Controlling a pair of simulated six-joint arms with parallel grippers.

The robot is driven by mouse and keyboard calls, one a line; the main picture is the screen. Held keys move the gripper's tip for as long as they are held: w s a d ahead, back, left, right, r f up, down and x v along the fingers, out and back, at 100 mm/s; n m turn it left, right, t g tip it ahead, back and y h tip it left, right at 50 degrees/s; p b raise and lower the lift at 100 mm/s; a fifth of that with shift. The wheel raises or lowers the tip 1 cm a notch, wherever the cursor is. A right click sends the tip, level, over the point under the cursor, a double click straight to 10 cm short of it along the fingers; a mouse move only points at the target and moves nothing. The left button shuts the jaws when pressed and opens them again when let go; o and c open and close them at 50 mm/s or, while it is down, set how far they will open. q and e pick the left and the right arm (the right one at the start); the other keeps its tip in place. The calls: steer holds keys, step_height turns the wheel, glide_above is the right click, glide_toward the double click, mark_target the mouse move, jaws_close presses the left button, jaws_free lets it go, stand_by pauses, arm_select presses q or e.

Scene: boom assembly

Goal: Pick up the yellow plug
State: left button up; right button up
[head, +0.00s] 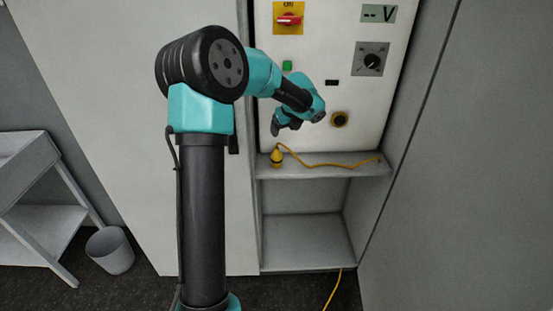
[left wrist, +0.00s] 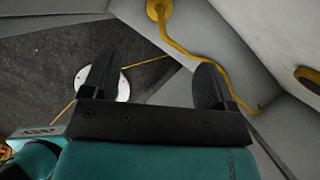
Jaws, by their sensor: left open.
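The yellow plug (head: 277,158) stands on the left part of the grey shelf (head: 320,170), with its yellow cable running right along the shelf. In the left wrist view the plug (left wrist: 158,10) shows at the top edge, partly cut off, beyond the fingers. My left gripper (head: 287,124) is above the plug and apart from it, in front of the panel. In the left wrist view its two dark fingers (left wrist: 153,82) are spread with nothing between them. My right gripper is in neither view.
Cabinet walls border the shelf on both sides. A bin (head: 110,250) and a rack (head: 30,180) stand at left.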

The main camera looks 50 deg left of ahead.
mark_target(276, 155)
arm_select(q)
steer(key=x, duration=1.2)
steer(key=shift+f, duration=0.2)
steer(key=shift+x, duration=2.6)
steer(key=shift+s, duration=0.15)
steer(key=c, duration=1.2)
